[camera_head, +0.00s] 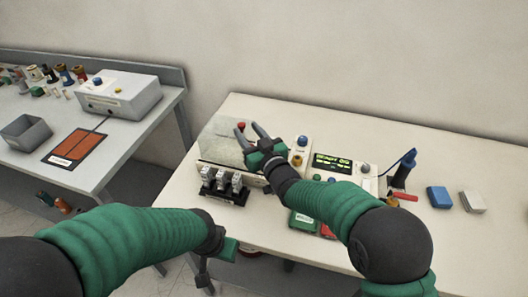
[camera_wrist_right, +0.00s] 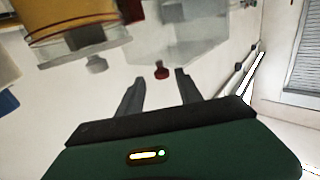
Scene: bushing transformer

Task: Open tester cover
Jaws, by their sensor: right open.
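The tester (camera_head: 333,162) stands on the right-hand table, with a lit green display. Its pale, translucent cover (camera_head: 222,140) looks closed over the left part. A red knob (camera_head: 241,125) shows at the cover; in the right wrist view a red knob (camera_wrist_right: 162,72) sits just beyond the fingertips, roughly between them. My right gripper (camera_head: 248,131) is open over the cover, its two dark fingers spread; contact cannot be told. In the right wrist view its fingers (camera_wrist_right: 156,82) hold nothing. My left gripper (camera_head: 216,263) is low at the table's front edge, and its jaw state is unclear.
Small metal blocks (camera_head: 222,181) on a dark base stand before the cover. A blue block (camera_head: 439,197) and a beige block (camera_head: 473,202) lie to the right. A grey bench (camera_head: 120,150) at left holds a grey bin (camera_head: 27,132) and a grey box (camera_head: 120,92).

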